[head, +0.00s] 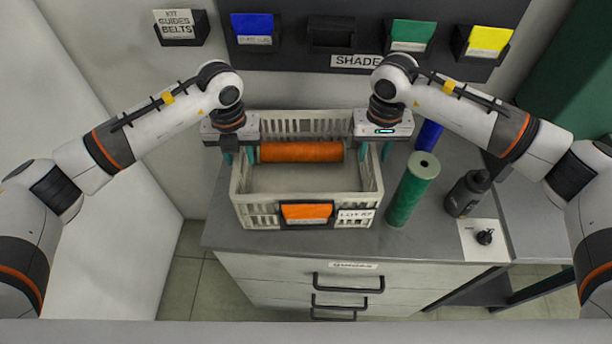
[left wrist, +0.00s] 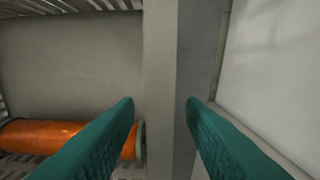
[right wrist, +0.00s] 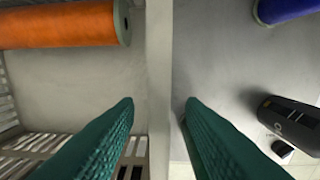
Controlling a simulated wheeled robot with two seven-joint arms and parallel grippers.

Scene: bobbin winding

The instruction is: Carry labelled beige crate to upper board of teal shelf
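The beige slatted crate (head: 250,205) stands on the grey cabinet top, with a white lot label (head: 356,215) and an orange card on its front. An orange roll (head: 301,152) lies inside along its back. My left gripper (head: 238,155) is at the crate's left wall; in the left wrist view its teal fingers (left wrist: 160,105) are apart, one each side of the rim. My right gripper (head: 375,150) is at the right wall; its fingers (right wrist: 160,105) also straddle the rim, with gaps showing. A dark green structure (head: 578,85) at right may be the teal shelf; its boards are not clear.
Right of the crate stand a green roll (head: 412,190) and a dark bottle (head: 467,193); a blue roll (head: 429,134) is behind. A small black item (head: 485,236) lies on a white card at the front right. Bins hang on the back wall.

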